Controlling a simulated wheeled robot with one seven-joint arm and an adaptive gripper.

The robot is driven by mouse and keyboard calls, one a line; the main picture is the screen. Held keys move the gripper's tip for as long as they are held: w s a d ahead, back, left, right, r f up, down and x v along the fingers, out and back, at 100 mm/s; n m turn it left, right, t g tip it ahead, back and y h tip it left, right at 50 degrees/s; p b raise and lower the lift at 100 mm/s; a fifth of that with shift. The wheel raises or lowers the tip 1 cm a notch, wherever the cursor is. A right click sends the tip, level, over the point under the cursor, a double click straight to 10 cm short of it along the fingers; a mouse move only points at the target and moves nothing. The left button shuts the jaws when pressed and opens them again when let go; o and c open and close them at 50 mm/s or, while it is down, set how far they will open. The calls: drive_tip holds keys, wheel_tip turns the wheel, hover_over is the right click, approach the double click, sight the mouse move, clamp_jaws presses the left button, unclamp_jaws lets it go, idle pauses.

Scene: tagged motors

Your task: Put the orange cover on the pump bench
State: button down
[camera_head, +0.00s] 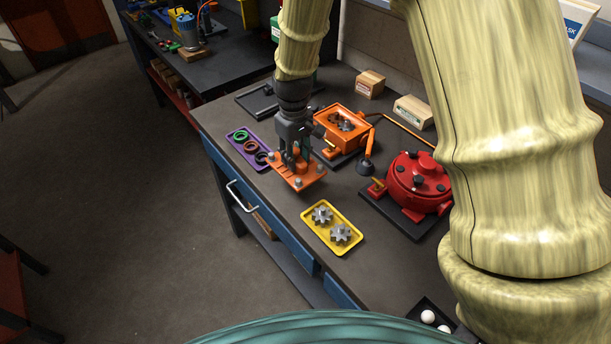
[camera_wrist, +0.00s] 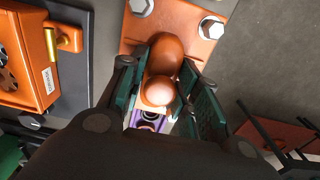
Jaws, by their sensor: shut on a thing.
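The orange cover (camera_head: 312,180) is a flat plate with bolt heads at its corners and a rounded knob in the middle. In the wrist view, the orange cover (camera_wrist: 133,32) extends beyond my fingers, and its knob sits between them. My gripper (camera_head: 291,160) is shut on the knob, near the left edge of the dark bench (camera_head: 290,198). I cannot tell whether the plate touches the bench top. An open orange housing (camera_head: 357,124) with gears inside stands just behind and right of the cover; it also shows at the left in the wrist view (camera_wrist: 20,60).
A purple tray (camera_head: 236,136) with rings lies left of my gripper. A yellow tray (camera_head: 352,247) with two gears lies in front. A red round housing (camera_head: 420,168) stands at the right on a dark plate. Wooden blocks (camera_head: 370,80) stand at the back.

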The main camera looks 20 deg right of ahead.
sight(296, 171)
drive_tip(key=f, duration=0.1)
drive_tip(key=w+f, duration=0.1)
drive_tip(key=f, duration=0.1)
drive_tip(key=shift+w+p, duration=0.1)
drive_tip(key=shift+p, duration=0.2)
drive_tip(key=shift+s, duration=0.35)
drive_tip(key=shift+f, duration=0.15)
wheel_tip(296, 171, down, 3)
drive_tip(key=shift+w+r+p, duration=0.15)
drive_tip(key=shift+p, duration=0.5)
drive_tip(key=shift+f, duration=0.6)
drive_tip(key=shift+f, duration=0.1)
drive_tip(key=c, duration=1.1)
unclamp_jaws()
drive_tip(key=shift+o, duration=0.2)
